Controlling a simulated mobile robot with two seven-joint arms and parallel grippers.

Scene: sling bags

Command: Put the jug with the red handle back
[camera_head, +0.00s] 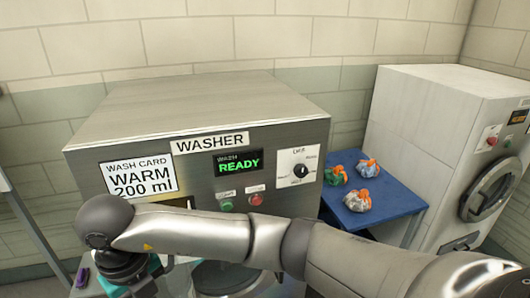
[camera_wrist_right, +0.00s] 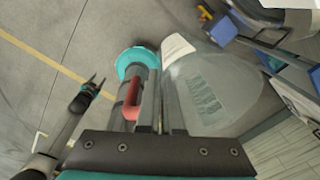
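In the right wrist view, a clear jug (camera_wrist_right: 212,92) with faint printed marks fills the space just right of my right gripper fingers (camera_wrist_right: 158,95). A red handle (camera_wrist_right: 132,100) shows at the fingers, which appear close together on it; the exact contact is partly hidden. In the head view my right arm crosses the front of the washer, and the right gripper (camera_head: 130,282) is at the lower left, its fingertips not clear. My left gripper (camera_wrist_right: 92,86) shows at the left of the wrist view, with its dark prongs apart and empty.
The washer (camera_head: 200,110) reads READY; its wash card (camera_head: 138,176) says WARM, 200 ml. Several tied bags stand on a blue table (camera_head: 395,202) at the right, beside another machine (camera_head: 425,140). A small purple thing (camera_head: 82,278) is at the lower left.

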